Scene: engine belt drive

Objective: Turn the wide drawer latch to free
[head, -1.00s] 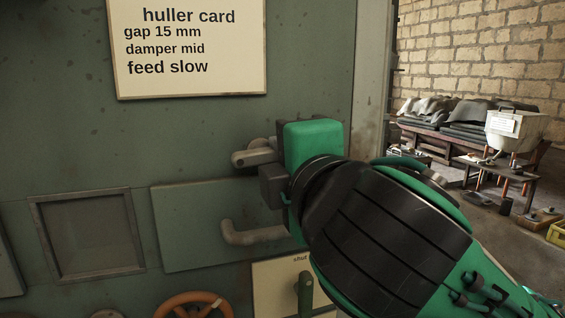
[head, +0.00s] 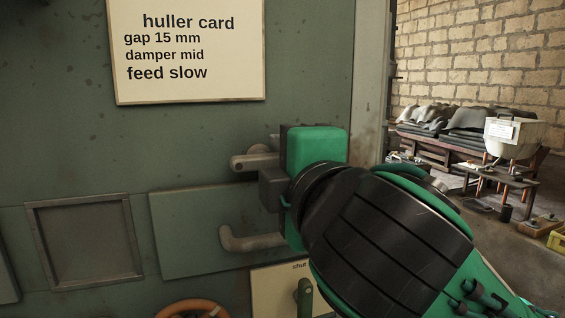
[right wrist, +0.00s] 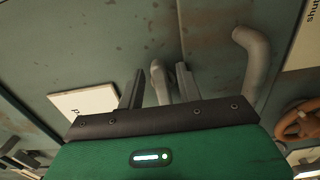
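The wide drawer latch (head: 250,162) is a grey lever on the green machine front, near the top right corner of the drawer panel (head: 185,235). Its free end points left, about level. My right gripper (head: 270,188) is at the latch, its head partly hiding the lever's right end. In the right wrist view, the latch lever (right wrist: 159,82) stands between the two dark fingers of my right gripper (right wrist: 160,85). The fingers are apart, with a gap at the left finger; contact at the right one is unclear. My left gripper is not in view.
A bent drawer handle (head: 248,240) sticks out below the latch. A "shut" card (head: 275,285) with a green lever (head: 305,295) and an orange handwheel (head: 190,308) are lower down. The huller card (head: 190,85) hangs above. Benches stand at the right, beyond the machine's edge.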

